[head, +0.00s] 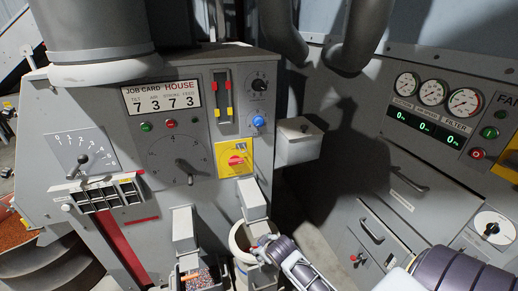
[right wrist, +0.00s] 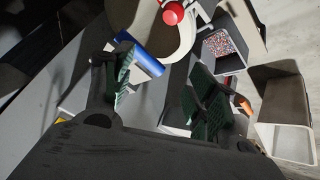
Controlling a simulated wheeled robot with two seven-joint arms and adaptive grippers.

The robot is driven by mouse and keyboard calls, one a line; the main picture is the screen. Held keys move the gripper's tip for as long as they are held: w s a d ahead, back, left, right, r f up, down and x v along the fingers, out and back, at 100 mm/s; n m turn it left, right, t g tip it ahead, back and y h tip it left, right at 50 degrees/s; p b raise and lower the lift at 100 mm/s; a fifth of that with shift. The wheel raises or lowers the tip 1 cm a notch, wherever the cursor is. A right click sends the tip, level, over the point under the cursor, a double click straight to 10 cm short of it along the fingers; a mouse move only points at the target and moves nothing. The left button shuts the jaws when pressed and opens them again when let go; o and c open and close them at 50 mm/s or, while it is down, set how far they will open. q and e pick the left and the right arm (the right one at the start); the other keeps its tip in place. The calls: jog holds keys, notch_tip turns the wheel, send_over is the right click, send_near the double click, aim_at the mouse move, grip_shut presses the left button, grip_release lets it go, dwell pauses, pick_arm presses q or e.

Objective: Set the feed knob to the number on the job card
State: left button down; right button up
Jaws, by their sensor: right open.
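The job card (head: 160,97) on the grey machine panel reads 7 3 7 3, with the last column, apparently FEED, showing 3. Below it is a large round dial with a dark pointer knob (head: 186,168), turned toward the lower right. A small black knob (head: 259,85) and a blue knob (head: 259,121) sit to the right of the card. Their labels are too small to read, so I cannot tell which is the feed knob. My right gripper (right wrist: 165,80) is open and empty in the right wrist view, with green-padded fingers apart. My left gripper is not in view.
A red switch on a yellow plate (head: 236,159) is below the blue knob. A grey box (head: 298,141) juts out to the right. A lever panel (head: 80,155) is at left. A pale bucket (head: 238,241) stands low beside my right arm.

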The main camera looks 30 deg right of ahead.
jog(key=w+d+r+t, duration=0.3)
jog(key=w+d+r, duration=0.2)
jog(key=w+r, duration=0.3)
jog(key=n+t+h, duration=0.3)
jog(key=t, duration=0.4)
send_near(260, 123)
jog(key=v, duration=0.4)
jog(key=shift+w+f, duration=0.1)
jog(key=shift+p+x, duration=1)
jog(key=shift+x, duration=5.7)
jog(key=shift+a, duration=0.1)
